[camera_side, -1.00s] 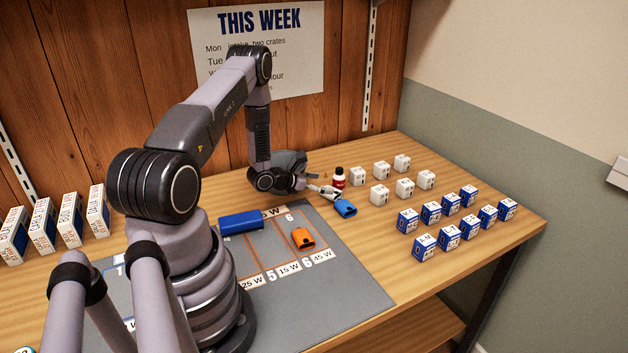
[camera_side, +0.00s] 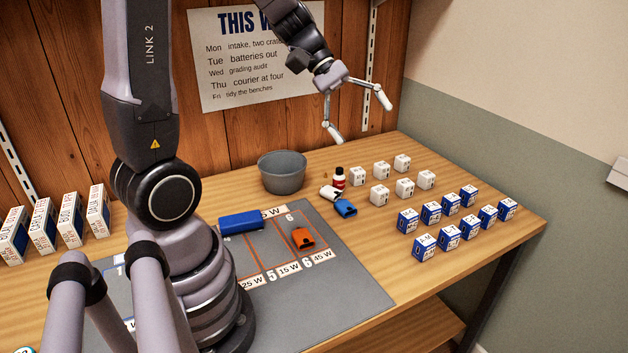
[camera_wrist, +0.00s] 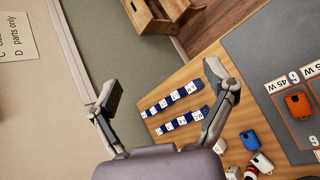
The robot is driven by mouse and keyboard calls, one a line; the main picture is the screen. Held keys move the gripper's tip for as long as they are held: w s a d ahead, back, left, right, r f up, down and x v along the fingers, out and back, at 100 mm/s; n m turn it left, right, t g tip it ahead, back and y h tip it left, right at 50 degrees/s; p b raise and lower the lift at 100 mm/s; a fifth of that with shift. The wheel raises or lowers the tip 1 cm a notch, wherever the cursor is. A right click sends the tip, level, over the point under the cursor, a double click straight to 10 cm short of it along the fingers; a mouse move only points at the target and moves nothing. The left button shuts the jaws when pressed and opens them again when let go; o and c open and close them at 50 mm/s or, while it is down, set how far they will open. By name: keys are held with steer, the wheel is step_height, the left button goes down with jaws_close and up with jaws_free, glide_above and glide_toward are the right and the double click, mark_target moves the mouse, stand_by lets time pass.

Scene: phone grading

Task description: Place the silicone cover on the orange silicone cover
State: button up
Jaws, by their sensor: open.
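An orange silicone cover (camera_side: 303,238) lies on the grey mat, in the marked cell by the number 6; it also shows at the right of the wrist view (camera_wrist: 299,104). A small blue cover-like piece (camera_side: 345,208) and a small white piece (camera_side: 330,193) lie close together on the wood just beyond the mat; I cannot tell which is the silicone cover meant. Both show at the bottom of the wrist view, the blue piece (camera_wrist: 250,140) and the white piece (camera_wrist: 263,163). My gripper (camera_side: 360,118) is open and empty, high above the table's back, well away from all of them.
A grey bowl (camera_side: 282,173) stands behind the mat. White cubes (camera_side: 379,194) and blue boxes (camera_side: 450,204) stand in rows to the right. A blue block (camera_side: 240,220) lies on the mat.

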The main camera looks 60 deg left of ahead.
steer(key=s+d+r+m+y, duration=0.1)
steer(key=s+r+m+y, duration=0.1)
steer(key=s+m, duration=0.3)
steer(key=s+y, duration=0.1)
steer(key=s, duration=0.2)
steer(key=shift+s+d+r+m+g, duration=0.2)
steer(key=shift+s+r+m+g, duration=0.1)
steer(key=shift+g, duration=0.1)
steer(key=s+a+m+t+y, duration=0.1)
steer(key=s+m, duration=0.1)
steer(key=s+a+r+m+y, duration=0.1)
steer(key=s+y, duration=0.1)
steer(key=s+a+r+m+t+y, duration=0.1)
steer(key=s+m+y, duration=0.1)
steer(key=shift+s+a+r+m+t, duration=0.15)
steer(key=shift+s+a+m+t, duration=0.15)
steer(key=shift+s+a, duration=0.1)
steer(key=shift+s+a+r+y, duration=0.15)
steer(key=shift+s+a+y, duration=0.05)
steer(key=shift+a+y, duration=0.1)
steer(key=shift+c, duration=0.4)
